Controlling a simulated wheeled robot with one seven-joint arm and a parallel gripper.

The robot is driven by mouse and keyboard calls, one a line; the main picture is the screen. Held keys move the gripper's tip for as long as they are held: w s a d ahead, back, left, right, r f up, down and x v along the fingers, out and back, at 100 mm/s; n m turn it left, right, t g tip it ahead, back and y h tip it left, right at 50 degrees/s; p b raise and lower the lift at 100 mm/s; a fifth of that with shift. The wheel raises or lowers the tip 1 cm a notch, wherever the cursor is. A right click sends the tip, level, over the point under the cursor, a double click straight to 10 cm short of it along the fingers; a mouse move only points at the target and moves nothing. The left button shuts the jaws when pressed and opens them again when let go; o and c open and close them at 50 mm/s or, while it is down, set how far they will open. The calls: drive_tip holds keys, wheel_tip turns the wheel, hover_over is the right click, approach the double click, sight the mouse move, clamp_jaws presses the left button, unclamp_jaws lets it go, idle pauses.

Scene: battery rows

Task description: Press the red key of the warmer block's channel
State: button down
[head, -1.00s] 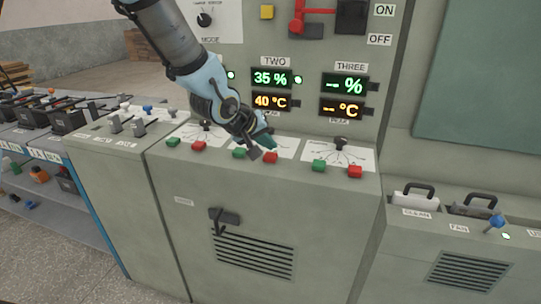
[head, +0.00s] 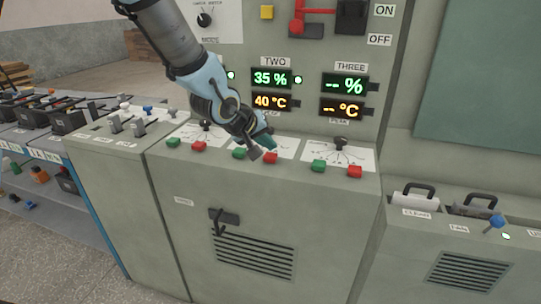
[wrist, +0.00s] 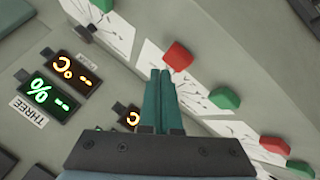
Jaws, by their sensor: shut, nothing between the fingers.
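My gripper (head: 269,146) is shut and empty, its teal fingers together (wrist: 161,74). The fingertips are just beside channel TWO's red key (head: 270,158), which also shows ahead of them in the wrist view (wrist: 178,56). I cannot tell whether they touch it. Channel TWO's displays read 35 % (head: 271,78) and 40 °C (head: 270,101). Channel THREE's displays (head: 344,85) show only dashes; its red key (head: 354,171) is at the right. The left channel's red key (head: 199,146) is visible, but my arm hides its displays, so its temperature cannot be read.
Green keys (head: 239,153) sit left of each red key on the sloped console top. Selector knobs (head: 340,143) stand behind them. A cabinet handle (head: 222,217) juts from the front. Battery shelves (head: 30,150) stand left; a lower console with a blue lever (head: 496,221) stands right.

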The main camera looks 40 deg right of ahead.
sight(269, 157)
drive_tip(key=shift+f, duration=0.1)
drive_tip(key=shift+f, duration=0.35)
drive_tip(key=shift+f+b, duration=0.4)
drive_tip(key=shift+b, duration=0.15)
idle(0.9)
drive_tip(key=shift+r, duration=0.1)
drive_tip(key=shift+r+p, duration=0.75)
drive_tip(key=shift+p, duration=0.1)
wheel_tip(269, 157, up, 5)
drive_tip(key=p, duration=0.4)
drive_tip(key=shift+r+p, duration=0.1)
drive_tip(key=shift+p, duration=0.25)
idle(0.3)
